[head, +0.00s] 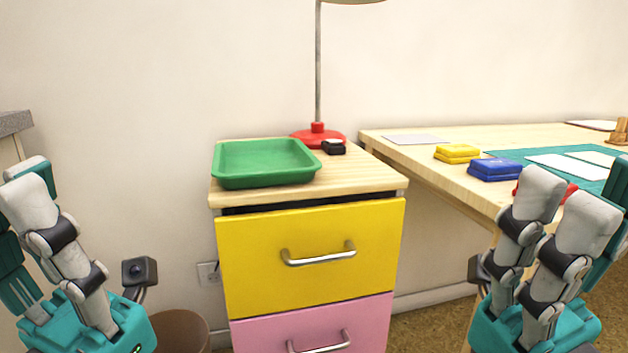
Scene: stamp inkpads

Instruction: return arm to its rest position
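My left gripper (32,185) is at the left edge, fingers pointing up and spread, with nothing seen between them. My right gripper (575,200) is at the lower right, in front of the desk, also with raised, spread fingers and nothing seen in it. On the desk are a yellow inkpad (457,153) and a blue inkpad (495,169), both closed. A red item (571,190), perhaps another inkpad, is mostly hidden behind my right fingers.
A green tray (222,178), a small black item (333,146) and a red-based lamp (317,136) stand on the drawer cabinet (388,181). A teal mat (506,154) with white paper (567,167) lies on the desk (425,163). A brown bin (180,330) stands below left.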

